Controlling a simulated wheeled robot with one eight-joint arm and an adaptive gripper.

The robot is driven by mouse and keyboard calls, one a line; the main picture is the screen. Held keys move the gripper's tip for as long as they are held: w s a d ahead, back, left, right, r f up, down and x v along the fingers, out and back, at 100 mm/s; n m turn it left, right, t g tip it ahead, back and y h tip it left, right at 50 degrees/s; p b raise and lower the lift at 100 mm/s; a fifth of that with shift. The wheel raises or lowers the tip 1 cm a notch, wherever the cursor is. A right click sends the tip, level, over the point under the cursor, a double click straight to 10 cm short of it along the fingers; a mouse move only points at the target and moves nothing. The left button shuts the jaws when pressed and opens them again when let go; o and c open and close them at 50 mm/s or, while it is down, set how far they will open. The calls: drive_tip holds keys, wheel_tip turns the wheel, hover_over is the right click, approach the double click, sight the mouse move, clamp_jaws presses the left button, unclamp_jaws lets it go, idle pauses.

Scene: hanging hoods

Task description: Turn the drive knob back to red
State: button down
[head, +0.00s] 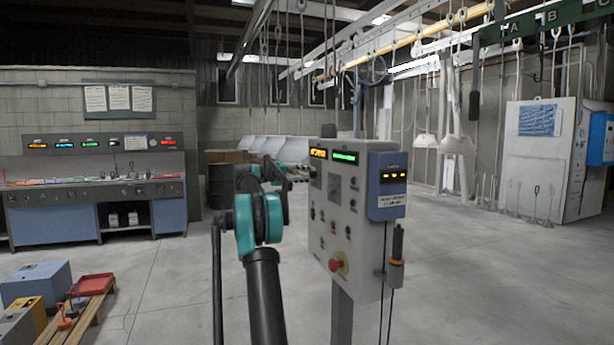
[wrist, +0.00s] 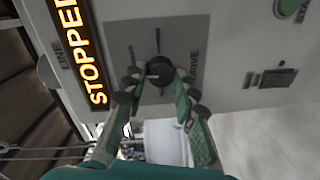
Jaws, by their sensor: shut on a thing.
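The drive knob (wrist: 159,70) is a black round knob on a grey square plate, with the word DRIVE printed beside it in the wrist view. My gripper (wrist: 160,82) has its two fingers shut on the knob, one on each side. A thin dark pointer or line shows at the knob's upper edge. I cannot make out any red mark around it. An orange display (wrist: 78,52) next to the plate reads STOPPED, by the word LINE. In the head view my arm reaches to the left side of the control panel (head: 358,235), and the knob cannot be made out there.
The panel also carries a green display (head: 344,157), a red push button (head: 338,266) and a blue box (head: 387,185). In the wrist view a black switch (wrist: 277,78) sits right of the knob. Open floor lies around the panel; a wooden pallet (head: 88,312) is at the left.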

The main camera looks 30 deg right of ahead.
drive_tip(key=n, duration=1.2)
drive_tip(key=n+g, duration=0.1)
drive_tip(key=n, duration=0.5)
drive_tip(key=shift+f, duration=0.3)
idle(0.3)
drive_tip(key=c, duration=1.2)
unclamp_jaws()
drive_tip(key=shift+a, duration=0.1)
drive_tip(key=v, duration=1.2)
drive_tip(key=shift+f, duration=0.15)
